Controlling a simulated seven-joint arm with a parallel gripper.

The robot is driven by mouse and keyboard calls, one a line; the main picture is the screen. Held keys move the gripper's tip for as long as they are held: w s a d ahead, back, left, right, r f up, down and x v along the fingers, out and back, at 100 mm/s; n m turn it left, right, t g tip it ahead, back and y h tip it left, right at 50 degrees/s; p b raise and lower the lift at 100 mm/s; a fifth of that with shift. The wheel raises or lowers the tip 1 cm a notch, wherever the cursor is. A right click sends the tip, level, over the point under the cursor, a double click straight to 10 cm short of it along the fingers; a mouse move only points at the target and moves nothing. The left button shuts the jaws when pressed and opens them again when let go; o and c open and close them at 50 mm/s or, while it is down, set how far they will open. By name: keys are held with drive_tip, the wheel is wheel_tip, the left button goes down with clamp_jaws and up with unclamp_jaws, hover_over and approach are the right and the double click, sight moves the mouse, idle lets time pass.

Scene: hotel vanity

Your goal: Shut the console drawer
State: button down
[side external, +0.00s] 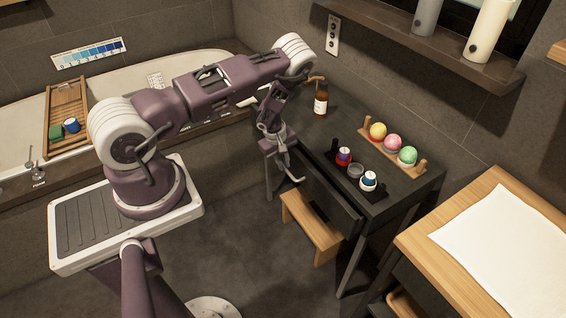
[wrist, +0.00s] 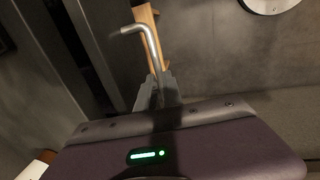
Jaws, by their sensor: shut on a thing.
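The dark console (side external: 392,205) stands against the wall. Its dark drawer (side external: 338,203) appears to stand partly out below the top; how far is hard to tell. My gripper (side external: 283,165) is at the drawer's left end, pointing down. In the wrist view my gripper (wrist: 160,92) is shut on a bent metal rod (wrist: 153,48). The rod sticks out past the fingers and its end bends left, toward the dark furniture. It also shows as a pale hook in the side view (side external: 297,178). I cannot tell whether it touches the drawer.
A wooden stool (side external: 312,228) stands under the drawer. On the console are an amber bottle (side external: 321,98), a wooden rack with coloured balls (side external: 392,145) and a black rack with small jars (side external: 356,170). A wooden counter (side external: 480,215) is at right. Open floor lies in front.

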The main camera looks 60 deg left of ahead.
drive_tip(key=shift+w+r, duration=0.1)
drive_tip(key=shift+w, duration=1.95)
drive_tip(key=c, duration=1.6)
unclamp_jaws()
drive_tip(key=shift+o, duration=0.5)
drive_tip(key=shift+s, duration=0.1)
wheel_tip(320, 180, up, 7)
hover_over(293, 159)
drive_tip(key=s, duration=0.1)
drive_tip(key=shift+s, duration=0.2)
drive_tip(key=shift+a, duration=0.1)
